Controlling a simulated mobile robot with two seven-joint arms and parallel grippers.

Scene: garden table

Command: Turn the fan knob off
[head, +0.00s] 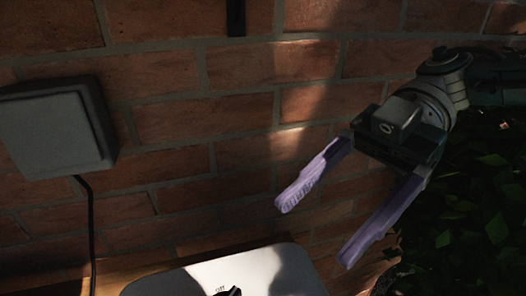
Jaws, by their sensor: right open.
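A white rounded panel (262,271) shows at the bottom edge, partly lit and partly in shadow. Small dark lettering on it seems to read "off". Just below the lettering is the top of a dark knob (229,292). The rest of the knob is cut off by the frame, so I cannot tell its setting. My right gripper (314,235) comes in from the right with its two pale purple fingers spread and nothing between them. It is up and to the right of the knob, apart from it. My left gripper is not in view.
A brick wall (175,135) fills the background. A grey box (52,128) is on the wall at the left, with a black cable (91,235) hanging down. A wooden surface (105,283) shows behind the panel. Dark leafy foliage (470,225) fills the lower right.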

